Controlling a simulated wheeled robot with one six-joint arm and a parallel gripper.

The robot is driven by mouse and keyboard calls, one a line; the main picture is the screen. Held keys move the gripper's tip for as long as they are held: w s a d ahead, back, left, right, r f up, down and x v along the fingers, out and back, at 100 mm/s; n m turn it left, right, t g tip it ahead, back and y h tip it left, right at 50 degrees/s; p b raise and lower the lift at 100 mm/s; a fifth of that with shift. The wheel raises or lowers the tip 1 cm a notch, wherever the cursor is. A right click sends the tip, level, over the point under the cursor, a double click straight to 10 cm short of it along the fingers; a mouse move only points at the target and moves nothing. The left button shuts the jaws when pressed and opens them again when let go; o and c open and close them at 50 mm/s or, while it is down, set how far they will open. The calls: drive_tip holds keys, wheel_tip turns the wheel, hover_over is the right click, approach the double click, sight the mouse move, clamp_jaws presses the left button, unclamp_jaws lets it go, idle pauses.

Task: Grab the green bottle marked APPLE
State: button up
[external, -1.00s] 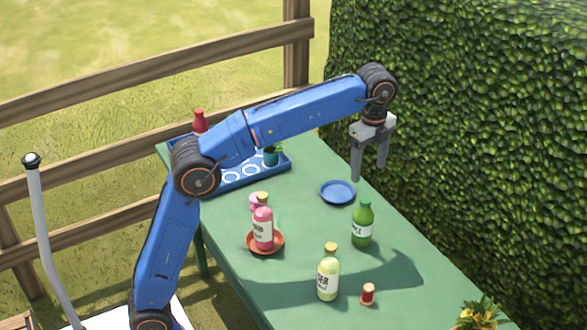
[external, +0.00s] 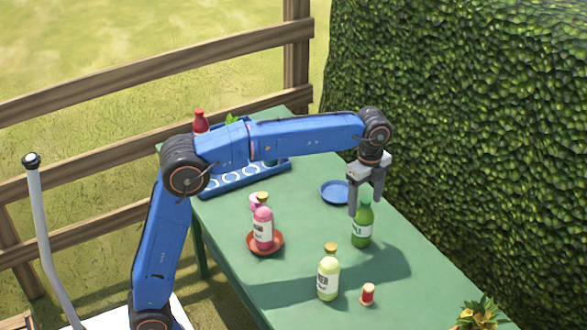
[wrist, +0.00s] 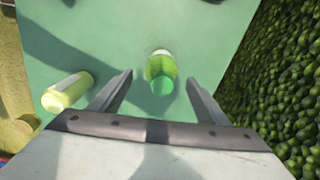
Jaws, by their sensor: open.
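The green bottle (external: 362,228) stands upright on the green table, with a white label that is only partly readable. My gripper (external: 367,208) is open above it, and its fingers reach down around the level of the bottle's top in the external view. In the wrist view the green bottle (wrist: 161,72) appears beyond and between the two fingertips of my open gripper (wrist: 158,78), with nothing held. I cannot tell from these views whether a finger touches the bottle.
A pale yellow-green bottle (external: 328,277) and a small red jar (external: 367,294) stand nearer the front. A pink bottle (external: 263,229) stands on an orange saucer (external: 279,244). A blue plate (external: 334,192) lies behind the green bottle. A hedge (external: 460,130) borders the table's right side.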

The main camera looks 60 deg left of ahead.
sight(365, 210)
drive_tip(key=shift+w+f, duration=0.15)
drive_tip(key=shift+f, duration=2)
clamp_jaws()
